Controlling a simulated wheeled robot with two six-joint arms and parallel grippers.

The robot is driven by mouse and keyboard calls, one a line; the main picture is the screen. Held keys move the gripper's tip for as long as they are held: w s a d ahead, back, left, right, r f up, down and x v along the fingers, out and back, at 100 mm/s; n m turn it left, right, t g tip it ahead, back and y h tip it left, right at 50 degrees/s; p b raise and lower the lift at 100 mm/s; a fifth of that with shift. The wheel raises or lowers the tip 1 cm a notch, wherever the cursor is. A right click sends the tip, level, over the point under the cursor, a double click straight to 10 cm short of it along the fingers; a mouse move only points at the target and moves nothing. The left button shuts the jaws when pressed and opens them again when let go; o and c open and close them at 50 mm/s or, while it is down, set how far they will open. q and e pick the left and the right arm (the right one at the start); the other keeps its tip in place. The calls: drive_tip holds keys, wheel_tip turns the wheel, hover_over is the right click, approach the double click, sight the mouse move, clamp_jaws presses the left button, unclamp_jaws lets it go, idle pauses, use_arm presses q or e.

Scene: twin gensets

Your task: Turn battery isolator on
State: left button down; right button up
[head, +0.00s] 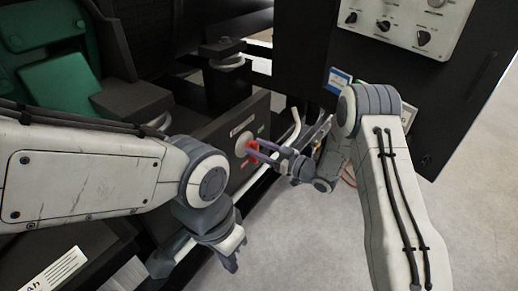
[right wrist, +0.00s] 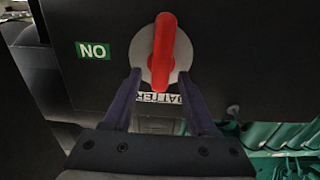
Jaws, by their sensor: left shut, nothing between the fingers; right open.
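The battery isolator is a red handle (right wrist: 162,50) on a round grey disc, set in the dark face of a box. In the right wrist view the handle stands about upright in the picture. The isolator also shows in the head view (head: 251,146), partly behind fingertips. My right gripper (right wrist: 161,75) is open, its fingers on either side of the handle's lower end; I cannot tell whether they touch it. The right gripper also shows in the head view (head: 260,151). My left gripper (head: 231,262) is shut and empty, low and apart from the isolator.
A green label (right wrist: 93,50) reading "NO", apparently ON upside down, sits beside the disc. An upside-down battery label (right wrist: 158,98) is partly hidden below it. A control panel (head: 405,20) with several knobs is at upper right. Clear grey floor (head: 310,240) lies in front.

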clamp_jaws()
